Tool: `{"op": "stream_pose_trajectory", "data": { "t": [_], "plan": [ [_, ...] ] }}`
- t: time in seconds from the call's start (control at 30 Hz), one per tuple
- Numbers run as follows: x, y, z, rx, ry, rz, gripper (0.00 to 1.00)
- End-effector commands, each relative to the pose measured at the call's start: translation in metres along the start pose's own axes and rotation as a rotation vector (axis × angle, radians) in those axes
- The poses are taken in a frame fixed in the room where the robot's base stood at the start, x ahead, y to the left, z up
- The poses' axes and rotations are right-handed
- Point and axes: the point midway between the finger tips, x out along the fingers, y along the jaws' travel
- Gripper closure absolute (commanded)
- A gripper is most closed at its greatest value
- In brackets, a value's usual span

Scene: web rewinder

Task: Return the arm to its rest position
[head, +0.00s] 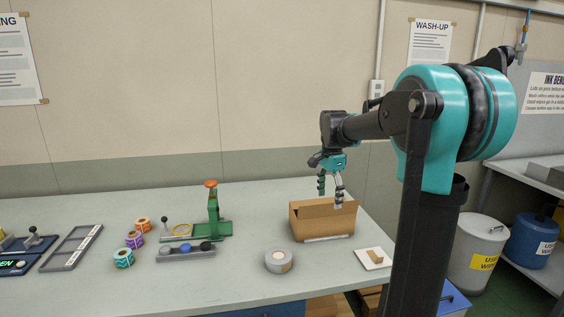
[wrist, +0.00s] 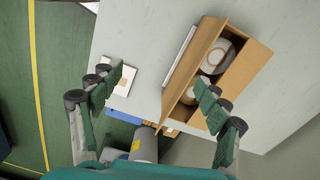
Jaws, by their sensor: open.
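My gripper (head: 330,192) hangs fingers down above the open cardboard box (head: 320,226) at the right part of the bench in the head view. One fingertip overlaps the box's back wall in the picture; I cannot tell the exact height. The cardboard box (wrist: 182,78) shows there beside the right finger, with white rolls (wrist: 216,54) inside. My arm reaches out to the left from its column at the right of the head view.
A grey tape roll (head: 279,260) and a small white tile (head: 374,258) lie in front of the box. A green stand (head: 214,213), coloured rolls (head: 134,239) and a grey tray (head: 72,247) are further left. Bins (head: 478,249) stand on the floor at right. Air above the bench is clear.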

Motion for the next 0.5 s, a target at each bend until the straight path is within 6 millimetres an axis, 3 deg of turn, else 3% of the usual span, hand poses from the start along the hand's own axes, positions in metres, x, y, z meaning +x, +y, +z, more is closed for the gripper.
{"op": "stream_pose_trajectory", "data": {
  "t": [0.27,0.37,0.5],
  "plan": [
    [0.044,0.048,0.008,-0.256,0.036,-0.078,0.24],
    [0.068,0.074,0.014,-0.395,0.065,-0.117,0.24],
    [0.116,0.13,0.028,-0.659,0.14,-0.179,0.24]
  ]
}}
